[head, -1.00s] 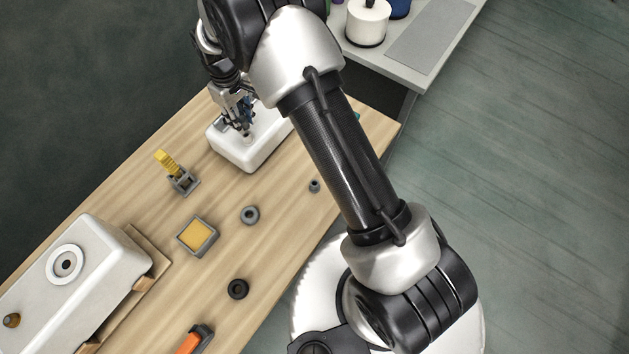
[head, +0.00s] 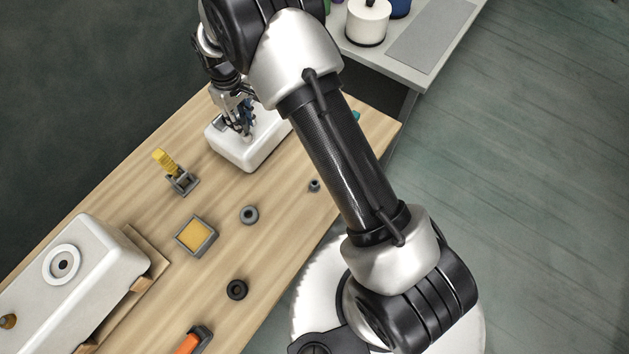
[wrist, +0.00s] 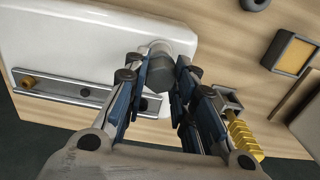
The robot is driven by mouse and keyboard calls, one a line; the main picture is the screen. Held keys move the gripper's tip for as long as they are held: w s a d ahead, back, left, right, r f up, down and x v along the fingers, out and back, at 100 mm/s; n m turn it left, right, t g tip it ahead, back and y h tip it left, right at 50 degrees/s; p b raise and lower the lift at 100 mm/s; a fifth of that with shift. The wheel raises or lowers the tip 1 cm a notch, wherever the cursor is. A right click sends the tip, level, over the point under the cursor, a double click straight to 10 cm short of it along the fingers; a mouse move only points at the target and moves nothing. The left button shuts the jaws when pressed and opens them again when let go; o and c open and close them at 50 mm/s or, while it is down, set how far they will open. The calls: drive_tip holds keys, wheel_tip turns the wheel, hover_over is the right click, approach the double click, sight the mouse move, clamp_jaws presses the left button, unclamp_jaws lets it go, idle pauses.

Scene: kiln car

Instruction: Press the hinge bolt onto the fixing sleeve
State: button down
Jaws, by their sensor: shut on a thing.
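My gripper (wrist: 160,80) is shut on a grey, short cylindrical piece, which I take to be the hinge bolt (wrist: 159,73). Just beyond its end, a pale round stub, likely the fixing sleeve (wrist: 158,47), stands on the white block (wrist: 70,45). The bolt and sleeve overlap in the wrist view, and I cannot tell whether they touch or how far one is on the other. In the head view my gripper (head: 244,128) points down over the white block (head: 255,155), and its fingers hide most of the bolt.
A metal strip (wrist: 85,96) with a brass knob (wrist: 28,82) runs along the block's edge. A yellow piece in a grey holder (head: 181,181), a yellow-topped square tray (head: 196,237) and dark rings (head: 249,214) lie on the wooden table. A larger white housing (head: 100,270) stands at lower left.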

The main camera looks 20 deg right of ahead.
drive_tip(key=shift+f+b, duration=0.65)
drive_tip(key=shift+f, duration=0.45)
drive_tip(key=shift+r, duration=0.1)
drive_tip(key=c, duration=1.2)
unclamp_jaws()
drive_tip(key=shift+c, duration=0.2)
drive_tip(key=shift+r+p, duration=2.45)
drive_tip(key=shift+r, duration=1.55)
wheel_tip(320, 180, up, 12)
